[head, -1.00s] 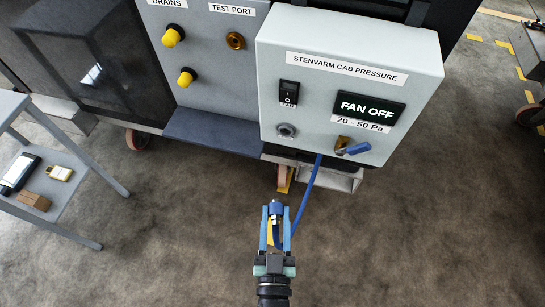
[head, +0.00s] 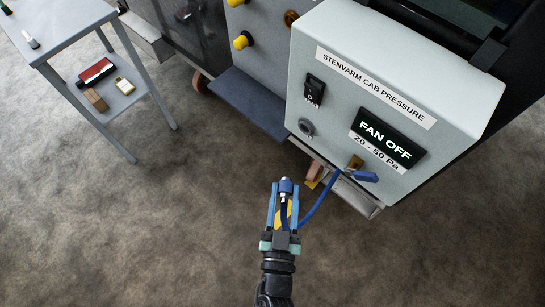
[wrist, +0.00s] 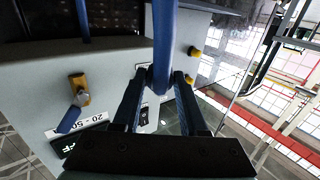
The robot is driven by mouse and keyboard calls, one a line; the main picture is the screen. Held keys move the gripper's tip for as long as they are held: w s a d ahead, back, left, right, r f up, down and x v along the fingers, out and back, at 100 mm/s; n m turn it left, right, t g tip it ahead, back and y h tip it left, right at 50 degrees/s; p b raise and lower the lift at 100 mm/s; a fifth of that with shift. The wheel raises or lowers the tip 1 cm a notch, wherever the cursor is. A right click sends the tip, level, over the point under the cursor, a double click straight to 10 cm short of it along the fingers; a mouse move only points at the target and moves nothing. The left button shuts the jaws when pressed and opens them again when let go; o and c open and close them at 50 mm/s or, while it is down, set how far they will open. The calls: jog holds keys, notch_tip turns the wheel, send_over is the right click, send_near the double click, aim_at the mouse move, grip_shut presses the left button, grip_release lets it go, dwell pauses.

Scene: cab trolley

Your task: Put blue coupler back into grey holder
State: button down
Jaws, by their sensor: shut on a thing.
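The blue coupler (head: 286,186) is between the fingertips of my gripper (head: 285,196), which is shut on it. It points away from my wrist, and a blue hose (head: 319,203) runs from it to below the pale grey box. The grey holder appears to be the round grey ring (head: 305,127) on the box's front face, below the fan switch. My gripper is apart from it, lower in the head view. In the wrist view the fingers (wrist: 160,76) flank the blue hose (wrist: 163,35), and the coupler's end is not clear.
The pale grey box (head: 410,70) carries a fan switch (head: 314,88), a "FAN OFF" display (head: 387,138) and a brass valve with a blue lever (head: 362,176). A small shelf trolley (head: 75,45) stands at the left.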

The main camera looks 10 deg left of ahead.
jog(key=shift+a+r, duration=0.1)
jog(key=shift+w+a+r+m+h+b, duration=0.2)
jog(key=shift+w+a+m+h+b, duration=0.05)
jog(key=shift+m+h+b, duration=0.1)
jog(key=w+a+r+m+g+h+b, duration=0.2)
jog(key=r+m+h+b, duration=0.4)
jog(key=h, duration=0.4)
jog(key=shift+w+a+r+g+b, duration=0.35)
jog(key=shift+w+g+b, duration=0.25)
jog(key=shift+w, duration=0.6)
jog(key=shift+m, duration=0.25)
jog(key=shift+w+d, duration=0.1)
jog(key=shift+p+x, duration=0.65)
jog(key=shift+x, duration=2.1)
jog(key=shift+f, duration=0.15)
jog(key=shift+b, duration=1.3)
